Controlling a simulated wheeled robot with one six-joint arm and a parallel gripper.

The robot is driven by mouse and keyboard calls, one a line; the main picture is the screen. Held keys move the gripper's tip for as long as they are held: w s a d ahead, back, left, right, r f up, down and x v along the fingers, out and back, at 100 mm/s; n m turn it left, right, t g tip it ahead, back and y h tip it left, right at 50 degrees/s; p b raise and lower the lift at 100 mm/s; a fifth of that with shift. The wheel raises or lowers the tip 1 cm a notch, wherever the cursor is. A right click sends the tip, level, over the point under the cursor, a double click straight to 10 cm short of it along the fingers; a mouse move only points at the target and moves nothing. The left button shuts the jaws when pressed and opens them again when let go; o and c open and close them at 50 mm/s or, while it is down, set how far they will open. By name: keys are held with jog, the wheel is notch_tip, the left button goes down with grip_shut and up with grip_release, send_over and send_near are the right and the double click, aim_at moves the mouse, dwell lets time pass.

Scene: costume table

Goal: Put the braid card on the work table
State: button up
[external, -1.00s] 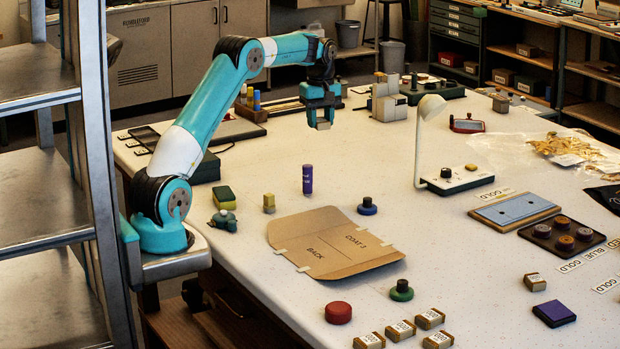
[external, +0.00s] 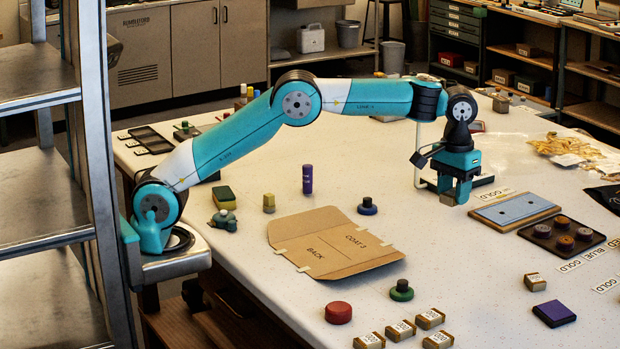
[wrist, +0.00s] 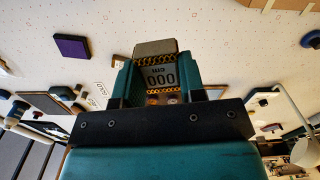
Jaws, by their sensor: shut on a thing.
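My gripper (external: 456,192) is shut on the braid card (wrist: 158,76), a small tan block with gold braid and a label reading "000 cm". In the wrist view the card sits between the two teal fingers, with its pale top end sticking out past them. In the external view it is mostly hidden by the fingers, with a brownish bit showing at their tips. The gripper points down over the white work table (external: 450,260), left of the blue tray. I cannot tell whether the card touches the tabletop.
A blue tray (external: 515,211) and a dark tray of round spools (external: 563,234) lie to the right. A white lamp stands behind my gripper. Several labelled tan blocks (external: 430,318) and a purple block (external: 554,313) lie nearer. The cardboard pattern (external: 335,245) lies left; table between is clear.

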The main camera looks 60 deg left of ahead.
jog(key=s+d+m, duration=0.2)
jog(key=s+d, duration=0.2)
jog(key=d, duration=0.2)
jog(key=p, duration=0.2)
send_over(448, 306)
notch_tip(448, 306, down, 16)
jog(key=shift+r, duration=0.25)
jog(key=shift+f, duration=2.25)
jog(key=shift+f, duration=0.1)
jog(key=shift+f, duration=0.15)
jog(key=o, duration=0.9)
jog(key=shift+r, duration=0.2)
